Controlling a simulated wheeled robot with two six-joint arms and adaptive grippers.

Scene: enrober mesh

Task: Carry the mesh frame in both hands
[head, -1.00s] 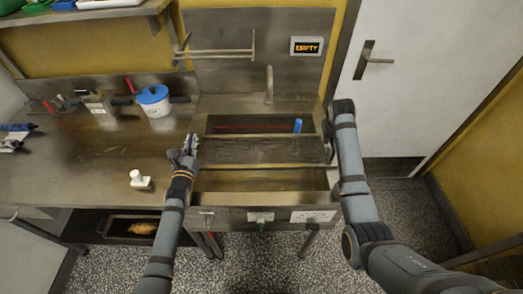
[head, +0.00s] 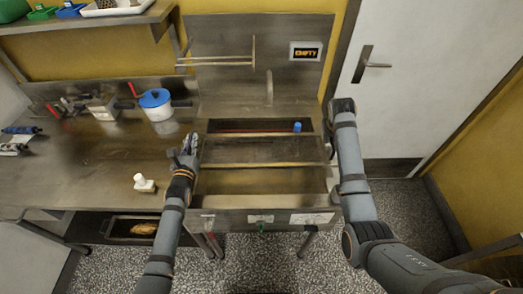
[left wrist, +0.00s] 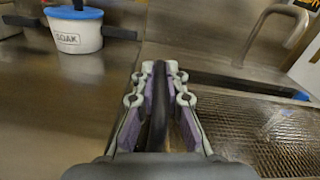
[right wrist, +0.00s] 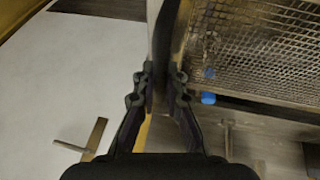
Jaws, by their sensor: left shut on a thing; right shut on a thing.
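The mesh frame (head: 262,151) is a flat metal-rimmed screen spanning between my two grippers over the steel sink unit. Its fine grid shows in the left wrist view (left wrist: 262,138) and the right wrist view (right wrist: 275,50). My left gripper (head: 190,146) is shut on the frame's left end; a dark bar sits between its fingers in the left wrist view (left wrist: 159,95). My right gripper (head: 332,148) is at the frame's right end, its fingertips shut on the edge piece in the right wrist view (right wrist: 160,88). In the head view the right fingertips are mostly hidden.
A blue-topped post (head: 297,127) stands just behind the frame. An open trough (head: 262,181) lies in front of it. A blue-lidded pot (head: 156,104) and a white stamp-like object (head: 144,183) stand on the left counter.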

